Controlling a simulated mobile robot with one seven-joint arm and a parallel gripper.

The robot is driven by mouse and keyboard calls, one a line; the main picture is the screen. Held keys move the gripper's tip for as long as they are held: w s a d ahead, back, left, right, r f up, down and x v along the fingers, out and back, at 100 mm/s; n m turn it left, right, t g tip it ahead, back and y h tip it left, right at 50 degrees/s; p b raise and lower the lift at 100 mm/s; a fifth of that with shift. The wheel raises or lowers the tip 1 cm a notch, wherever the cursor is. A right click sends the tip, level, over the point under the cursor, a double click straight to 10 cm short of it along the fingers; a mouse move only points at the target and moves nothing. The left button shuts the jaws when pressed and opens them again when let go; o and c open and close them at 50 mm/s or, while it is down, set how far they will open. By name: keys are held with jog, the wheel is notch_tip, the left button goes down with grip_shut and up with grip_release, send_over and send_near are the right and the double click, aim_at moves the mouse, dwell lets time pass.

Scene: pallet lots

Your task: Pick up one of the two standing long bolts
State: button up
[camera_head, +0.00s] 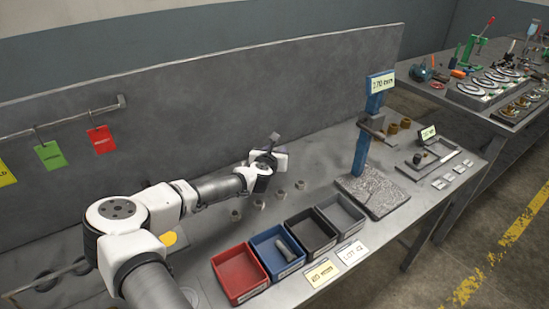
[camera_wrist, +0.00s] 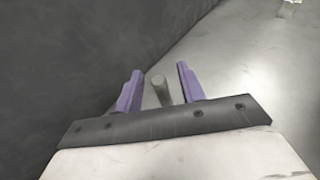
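My gripper (camera_head: 266,158) is over the back part of the bench, near the dark back panel. In the wrist view its two purple fingers (camera_wrist: 160,90) are open. A grey round-ended long bolt (camera_wrist: 160,90) shows between them, with a visible gap to each finger; its lower end is hidden by the gripper body. In the head view a small grey piece (camera_head: 275,137) shows just above the gripper; I cannot tell whether it is the bolt or a finger. I cannot make out a second standing long bolt.
Several short metal pieces (camera_head: 280,193) stand in a row in front of my gripper. A red bin (camera_head: 239,292), a blue bin (camera_head: 262,240) holding a grey cylindrical part, a black bin (camera_head: 307,218) and a grey bin (camera_head: 355,218) line the front. A blue post (camera_head: 362,150) stands right.

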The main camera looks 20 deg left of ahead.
jog(key=shift+x, duration=0.8)
grip_shut()
jog(key=shift+r, duration=0.15)
